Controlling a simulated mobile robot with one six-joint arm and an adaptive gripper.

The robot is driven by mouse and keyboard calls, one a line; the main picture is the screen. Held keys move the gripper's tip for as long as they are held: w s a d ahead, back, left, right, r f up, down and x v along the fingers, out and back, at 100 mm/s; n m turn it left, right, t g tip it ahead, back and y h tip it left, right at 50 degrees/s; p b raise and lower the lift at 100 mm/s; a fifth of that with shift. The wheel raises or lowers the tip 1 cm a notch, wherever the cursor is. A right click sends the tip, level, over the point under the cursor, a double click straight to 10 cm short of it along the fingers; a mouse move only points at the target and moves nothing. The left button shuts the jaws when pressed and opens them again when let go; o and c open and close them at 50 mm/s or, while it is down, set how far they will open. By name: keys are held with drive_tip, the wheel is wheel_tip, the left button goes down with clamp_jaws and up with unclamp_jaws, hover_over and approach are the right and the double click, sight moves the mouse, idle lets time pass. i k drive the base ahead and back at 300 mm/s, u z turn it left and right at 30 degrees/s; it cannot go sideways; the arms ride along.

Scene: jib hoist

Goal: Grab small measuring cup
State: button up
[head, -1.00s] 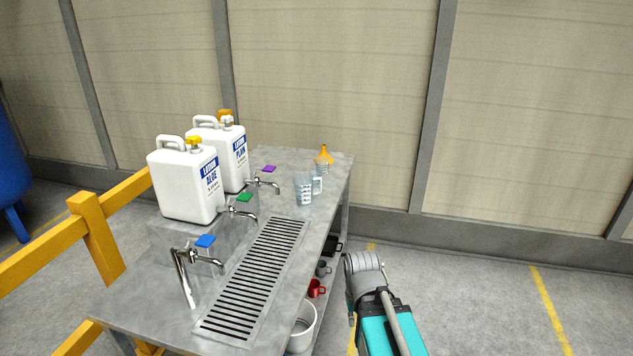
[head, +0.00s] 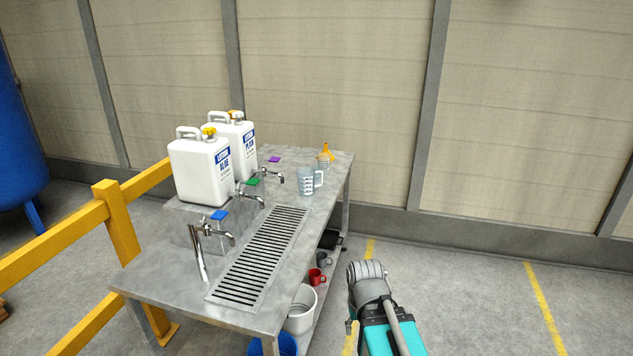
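A clear measuring jug with a handle and markings (head: 310,182) stands upright on the far half of the metal table. Behind it, near the far right corner, a small clear cup (head: 323,163) appears under or just beside an orange funnel (head: 325,152); which of these I cannot tell, and it is too small to make out well. My turquoise and grey arm shows at the lower right, beside the table and apart from both vessels. My gripper's fingers are not visible.
A yellow rail (head: 120,222) stands left. Floor at right is clear.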

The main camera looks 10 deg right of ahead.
sight(318, 167)
drive_tip(key=u, duration=0.05)
drive_tip(key=k, duration=0.2)
drive_tip(key=z, duration=0.15)
drive_tip(key=i, duration=0.4)
drive_tip(key=z, duration=0.8)
drive_tip(key=i, duration=1.95)
drive_tip(key=u, duration=0.85)
